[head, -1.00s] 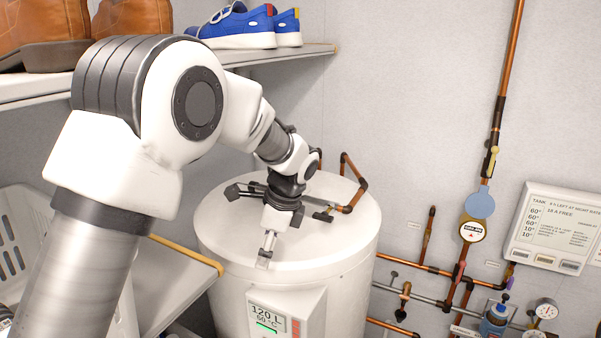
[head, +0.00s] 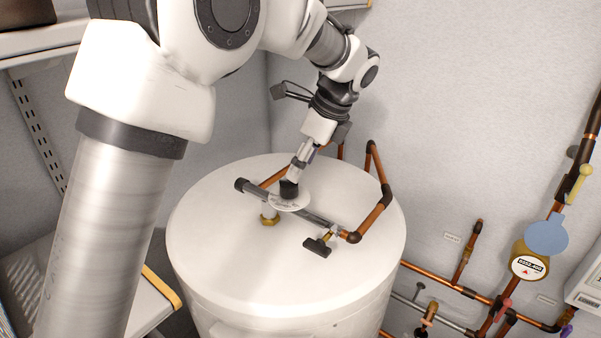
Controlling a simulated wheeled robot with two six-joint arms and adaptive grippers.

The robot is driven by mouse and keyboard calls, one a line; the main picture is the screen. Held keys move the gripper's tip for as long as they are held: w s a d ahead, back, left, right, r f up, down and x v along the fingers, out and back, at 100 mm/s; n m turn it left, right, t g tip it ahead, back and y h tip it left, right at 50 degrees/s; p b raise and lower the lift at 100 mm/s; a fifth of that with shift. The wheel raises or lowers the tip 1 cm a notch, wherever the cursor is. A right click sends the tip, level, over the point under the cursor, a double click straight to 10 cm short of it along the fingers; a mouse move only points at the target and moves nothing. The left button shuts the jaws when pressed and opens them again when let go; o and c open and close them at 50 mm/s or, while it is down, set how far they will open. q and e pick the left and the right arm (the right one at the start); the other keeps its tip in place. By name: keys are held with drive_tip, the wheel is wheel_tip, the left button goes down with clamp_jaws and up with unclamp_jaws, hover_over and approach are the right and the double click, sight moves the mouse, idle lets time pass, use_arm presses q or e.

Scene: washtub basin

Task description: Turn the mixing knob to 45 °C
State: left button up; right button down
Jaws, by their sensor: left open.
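The mixing knob (head: 289,188) is a small black knob on a pale round dial (head: 290,203), set on the pipework above the white tank's lid. The dial's markings are too small to read. My left gripper (head: 294,179) points down at the knob from above, its fingertips at or just over the knob's top. I see the fingers nearly edge-on. I cannot tell whether they touch the knob. My right gripper is out of view.
The white tank (head: 240,245) fills the middle. Copper pipes (head: 372,212) rise at its right rear, and a black-handled valve (head: 318,246) sits right of the dial. A shelf (head: 135,305) stands at left. More pipes and a round gauge (head: 529,263) line the right wall.

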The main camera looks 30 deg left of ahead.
sight(291, 183)
use_arm(q)
drive_tip(key=shift+s+a+f+p, duration=0.25)
drive_tip(key=shift+s+a+f, duration=0.1)
drive_tip(key=shift+s+f, duration=0.2)
drive_tip(key=shift+s+a+f+p, duration=0.2)
drive_tip(key=shift+s+a+f, duration=0.1)
drive_tip(key=shift+s+f, duration=0.25)
drive_tip(key=f, duration=0.1)
drive_tip(key=w+f, duration=0.1)
drive_tip(key=shift+w+a+f, duration=0.3)
drive_tip(key=shift+a+f, duration=0.1)
drive_tip(key=shift+w, duration=0.1)
drive_tip(key=shift+s+r, duration=0.15)
drive_tip(key=shift+s, duration=0.2)
drive_tip(key=c, duration=0.7)
drive_tip(key=shift+s+d, duration=0.1)
drive_tip(key=shift+s, duration=0.05)
drive_tip(key=c, duration=0.5)
drive_tip(key=shift+o, duration=0.2)
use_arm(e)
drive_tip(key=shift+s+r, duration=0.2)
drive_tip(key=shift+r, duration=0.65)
